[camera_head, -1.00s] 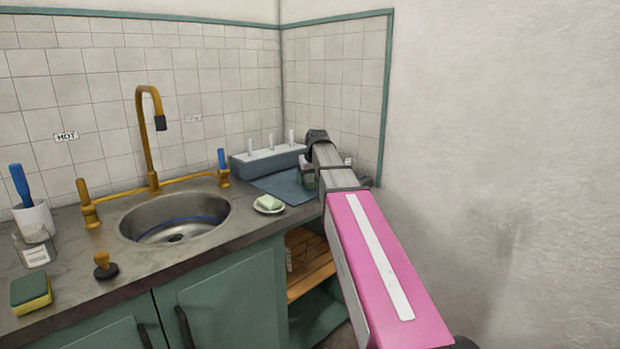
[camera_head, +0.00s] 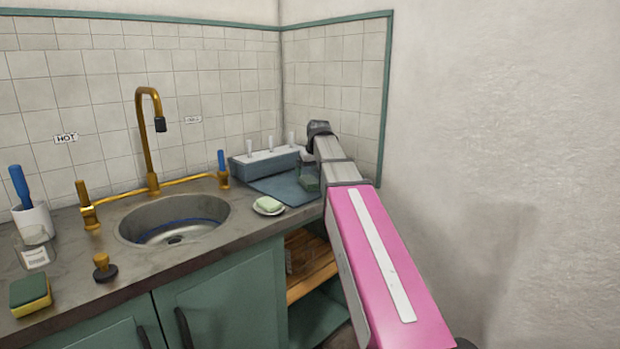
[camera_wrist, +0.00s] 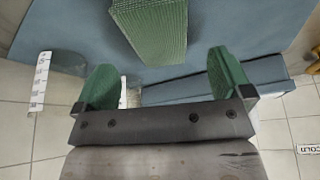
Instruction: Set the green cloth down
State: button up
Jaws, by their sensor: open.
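The green cloth (camera_wrist: 150,30) shows at the top of the wrist view as a thick folded block on the blue mat (camera_wrist: 50,20). In the head view the fingers are hidden by my arm.
A blue-grey rack (camera_head: 264,164) with white pegs stands behind the mat. A soap dish (camera_head: 268,207) sits at the mat's left, near the sink (camera_head: 174,220). Tiled walls close in the corner behind; a bare wall (camera_head: 500,120) is on the right.

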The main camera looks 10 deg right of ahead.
jog(key=v, duration=0.7)
jog(key=shift+r, duration=0.35)
jog(key=shift+s, duration=0.1)
